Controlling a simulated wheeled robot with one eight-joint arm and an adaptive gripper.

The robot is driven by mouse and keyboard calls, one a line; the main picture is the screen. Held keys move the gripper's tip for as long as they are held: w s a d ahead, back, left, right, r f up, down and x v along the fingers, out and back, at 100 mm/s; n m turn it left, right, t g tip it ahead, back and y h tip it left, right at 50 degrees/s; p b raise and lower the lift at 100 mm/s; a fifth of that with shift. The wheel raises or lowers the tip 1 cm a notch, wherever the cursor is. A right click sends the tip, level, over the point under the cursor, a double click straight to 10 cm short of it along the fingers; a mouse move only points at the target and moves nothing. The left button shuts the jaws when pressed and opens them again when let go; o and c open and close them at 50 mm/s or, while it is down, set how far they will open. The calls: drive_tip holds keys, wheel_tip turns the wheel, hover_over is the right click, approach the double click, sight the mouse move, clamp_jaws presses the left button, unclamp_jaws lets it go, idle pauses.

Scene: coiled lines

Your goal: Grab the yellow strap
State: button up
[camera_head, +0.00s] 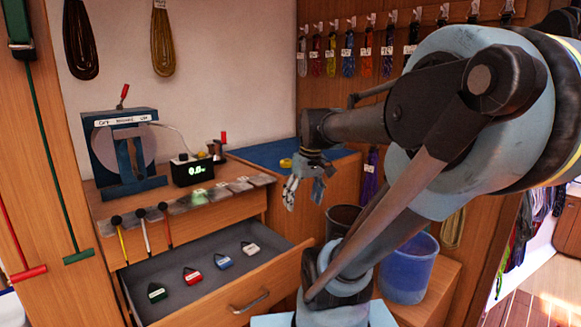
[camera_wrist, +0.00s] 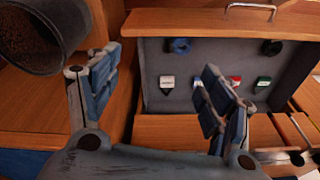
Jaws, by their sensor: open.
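A small yellow item (camera_head: 286,163) lies on the blue mat at the back in the head view, just behind my gripper; I cannot tell whether it is a strap. A thin yellow strip (camera_head: 123,243) with a black knob hangs at the counter's front edge, at left. My gripper (camera_head: 304,193) is open and empty, pointing down to the right of the open drawer. In the wrist view my gripper (camera_wrist: 160,65) has its fingers spread, with the drawer between and beyond them. No yellow strap shows clearly in the wrist view.
The open drawer (camera_head: 200,248) holds green, red, blue and white tagged items. On the counter stand a blue cutting machine (camera_head: 125,150) and a display box (camera_head: 192,170). A dark bin (camera_head: 343,220) and blue bucket (camera_head: 408,270) stand at right, partly behind my arm.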

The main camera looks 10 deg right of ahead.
drive_tip(key=w+d+r+n+y, duration=0.1)
drive_tip(key=w+r+n, duration=0.2)
drive_tip(key=w+r, duration=0.45)
drive_tip(key=w+d+r+n+y, duration=0.15)
drive_tip(key=w+r, duration=0.35)
drive_tip(key=w, duration=0.5)
drive_tip(key=n+g+y, duration=0.1)
drive_tip(key=n, duration=0.6)
approach(286, 160)
drive_tip(key=x, duration=0.8)
drive_tip(key=shift+s+a+f, duration=0.15)
drive_tip(key=shift+a+f, duration=0.05)
drive_tip(key=shift+f, duration=0.1)
drive_tip(key=c, duration=1.2)
